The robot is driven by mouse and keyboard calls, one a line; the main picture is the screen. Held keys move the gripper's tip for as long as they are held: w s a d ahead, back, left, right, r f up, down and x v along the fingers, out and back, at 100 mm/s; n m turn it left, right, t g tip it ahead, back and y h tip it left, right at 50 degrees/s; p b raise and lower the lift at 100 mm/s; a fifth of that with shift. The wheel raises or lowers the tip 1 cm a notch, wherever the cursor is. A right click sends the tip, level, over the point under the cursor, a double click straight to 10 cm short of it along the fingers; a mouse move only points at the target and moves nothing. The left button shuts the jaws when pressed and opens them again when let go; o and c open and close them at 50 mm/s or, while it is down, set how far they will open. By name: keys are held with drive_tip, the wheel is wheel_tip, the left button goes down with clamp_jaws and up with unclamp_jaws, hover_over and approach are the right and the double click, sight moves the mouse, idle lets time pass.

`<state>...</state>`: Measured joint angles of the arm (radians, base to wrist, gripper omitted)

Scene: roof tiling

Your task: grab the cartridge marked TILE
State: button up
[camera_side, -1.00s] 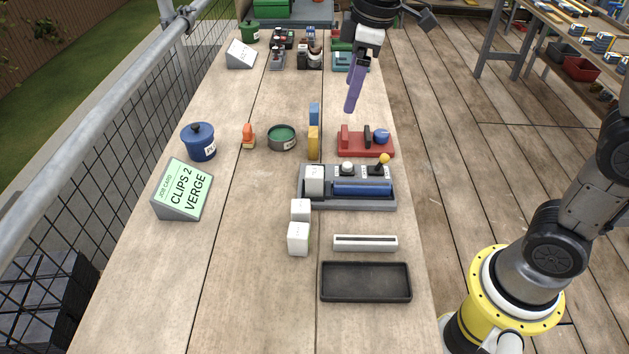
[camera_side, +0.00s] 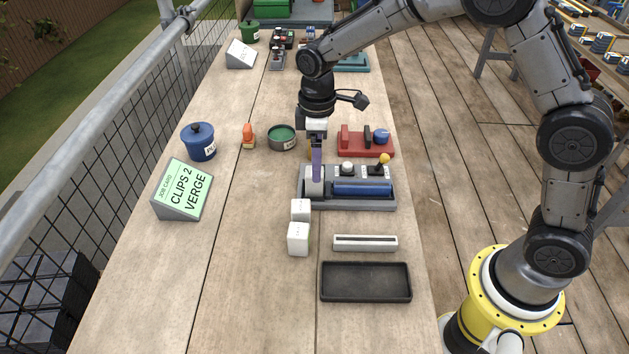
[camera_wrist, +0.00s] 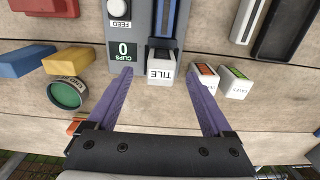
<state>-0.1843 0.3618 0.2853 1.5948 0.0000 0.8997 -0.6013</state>
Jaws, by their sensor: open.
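The white cartridge marked TILE (camera_wrist: 161,70) sits at the end of the grey device in the wrist view, its label readable. In the side view the cartridge (camera_side: 314,189) is at the device's left end, partly covered by my fingers. My gripper (camera_wrist: 160,76) is open, with one purple finger to each side of the cartridge in the wrist view. In the side view my gripper (camera_side: 317,178) points down over it. I cannot tell whether the fingers touch it.
Two other white cartridges (camera_side: 300,209) (camera_side: 298,239) stand close in front of the device (camera_side: 380,203). A slotted white block (camera_side: 365,243) and a black tray (camera_side: 366,282) lie nearer. A red fixture (camera_side: 350,152) and a green-topped tin (camera_side: 282,143) are behind.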

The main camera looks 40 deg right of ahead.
drive_tip(key=shift+w+a+f, duration=0.1)
drive_tip(key=shift+f, duration=1.3)
drive_tip(key=shift+w+a+f, duration=0.1)
drive_tip(key=shift+f, duration=1.25)
clamp_jaws()
